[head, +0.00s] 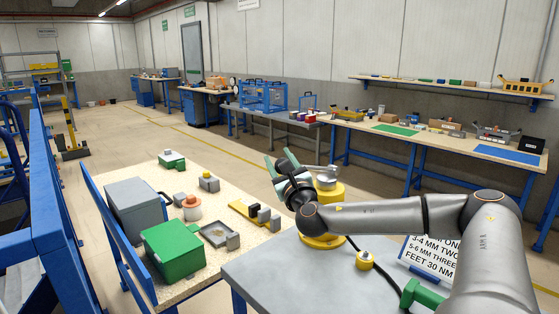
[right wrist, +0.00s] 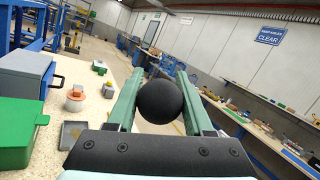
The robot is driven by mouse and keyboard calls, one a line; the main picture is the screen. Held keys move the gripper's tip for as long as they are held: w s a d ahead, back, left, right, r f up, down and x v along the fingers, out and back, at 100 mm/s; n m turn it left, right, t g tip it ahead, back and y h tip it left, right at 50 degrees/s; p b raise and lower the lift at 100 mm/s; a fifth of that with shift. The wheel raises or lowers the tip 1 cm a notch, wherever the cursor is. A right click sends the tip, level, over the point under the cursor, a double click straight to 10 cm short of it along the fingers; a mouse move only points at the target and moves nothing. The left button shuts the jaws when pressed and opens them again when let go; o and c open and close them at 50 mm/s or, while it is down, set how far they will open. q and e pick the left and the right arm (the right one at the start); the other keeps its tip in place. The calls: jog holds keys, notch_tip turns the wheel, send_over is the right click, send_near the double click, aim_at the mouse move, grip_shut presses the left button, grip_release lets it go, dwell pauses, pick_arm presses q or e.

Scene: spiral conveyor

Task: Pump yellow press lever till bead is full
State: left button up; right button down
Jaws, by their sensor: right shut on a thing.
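My right gripper (head: 281,163), with green fingers, is raised above the grey bench, beside a yellow press body (head: 327,194) with a grey metal top. In the right wrist view its fingers close on both sides of a round black knob (right wrist: 158,101). The press's yellow base (head: 322,242) stands on the grey bench, partly hidden behind my right arm. The lever shaft is hidden, so its tilt and its link to the knob cannot be told. A black hose runs from the base area to a small yellow fitting (head: 364,261). No bead can be made out. My left gripper is not in view.
The grey bench top (head: 262,272) is clear at its left. A wooden-topped table beside it holds a green box (head: 173,252), a grey case (head: 134,209) and small fixtures. A printed sign (head: 432,258) and a green part (head: 423,295) sit near my right forearm.

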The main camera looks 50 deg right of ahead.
pick_arm(q)
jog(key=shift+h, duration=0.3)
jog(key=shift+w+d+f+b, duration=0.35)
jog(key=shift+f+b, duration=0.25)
jog(key=shift+b, duration=0.5)
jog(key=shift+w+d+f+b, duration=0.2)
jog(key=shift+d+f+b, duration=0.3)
jog(key=shift+b, duration=0.55)
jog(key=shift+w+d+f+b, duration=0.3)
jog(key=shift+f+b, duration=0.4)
jog(key=shift+b, duration=0.4)
pick_arm(e)
notch_tip(320, 180, down, 7)
jog(key=a+n+t, duration=0.1)
jog(key=n, duration=0.1)
jog(key=shift+a+y, duration=0.3)
jog(key=shift+w, duration=0.1)
jog(key=shift+c, duration=1.5)
grip_release()
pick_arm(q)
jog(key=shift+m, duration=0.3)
pick_arm(e)
jog(key=shift+d, duration=0.1)
jog(key=shift+r, duration=0.15)
